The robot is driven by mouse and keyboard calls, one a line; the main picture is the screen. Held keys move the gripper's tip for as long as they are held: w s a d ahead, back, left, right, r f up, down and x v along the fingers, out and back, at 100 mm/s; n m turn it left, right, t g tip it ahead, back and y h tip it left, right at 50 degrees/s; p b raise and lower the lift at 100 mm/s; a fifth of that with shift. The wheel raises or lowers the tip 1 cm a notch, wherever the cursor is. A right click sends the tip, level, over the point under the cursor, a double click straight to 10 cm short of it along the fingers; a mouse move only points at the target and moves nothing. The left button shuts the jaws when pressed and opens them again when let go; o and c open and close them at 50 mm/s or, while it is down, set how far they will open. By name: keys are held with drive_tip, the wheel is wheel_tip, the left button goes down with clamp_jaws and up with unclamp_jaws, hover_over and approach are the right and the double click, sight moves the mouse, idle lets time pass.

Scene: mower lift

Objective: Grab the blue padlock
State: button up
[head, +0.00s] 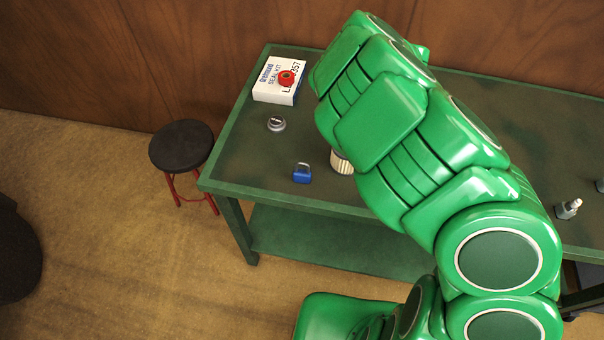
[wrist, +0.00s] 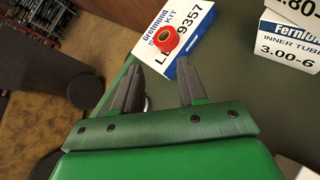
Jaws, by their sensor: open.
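The blue padlock (head: 302,175) stands on the green table near its front edge in the head view, its shackle upward. It does not show in the wrist view. My gripper (wrist: 158,92) is open and empty in the wrist view, over the table by the white seal kit box. In the head view my green arm hides the gripper. The gripper is apart from the padlock.
A white seal kit box (head: 281,86) with a red tape roll (head: 287,77) on it lies at the table's back left. A round metal item (head: 276,124) and a ribbed cylinder (head: 341,162) are near the padlock. An inner tube box (wrist: 291,40) is at right. A stool (head: 182,146) stands left.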

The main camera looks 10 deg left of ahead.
drive_tip(key=s+d+m+g, duration=0.1)
drive_tip(key=s+d+m, duration=0.1)
drive_tip(key=s+m, duration=0.3)
drive_tip(key=s+d+m+g+y, duration=0.1)
drive_tip(key=s+d+m+g, duration=0.1)
drive_tip(key=s+m, duration=0.4)
drive_tip(key=s+d+f+m+g, duration=0.1)
drive_tip(key=s+d+m, duration=0.2)
drive_tip(key=s+m, duration=0.3)
drive_tip(key=shift+s, duration=0.5)
drive_tip(key=s+a+r+m+g+y, duration=0.1)
drive_tip(key=s+r+m+g+y, duration=0.1)
drive_tip(key=s+m, duration=0.5)
drive_tip(key=n, duration=0.1)
approach(306, 163)
drive_tip(key=shift+a, duration=1.75)
drive_tip(key=shift+d+f+x, duration=0.1)
drive_tip(key=shift+f+x, duration=0.1)
drive_tip(key=shift+x, duration=1.15)
drive_tip(key=shift+d+f+x, duration=0.1)
drive_tip(key=shift+f+x, duration=0.1)
drive_tip(key=shift+x, duration=1.15)
drive_tip(key=shift+d+f+x, duration=0.1)
drive_tip(key=shift+f+x, duration=0.1)
drive_tip(key=shift+x, duration=1.1)
drive_tip(key=shift+a, duration=0.1)
clamp_jaws()
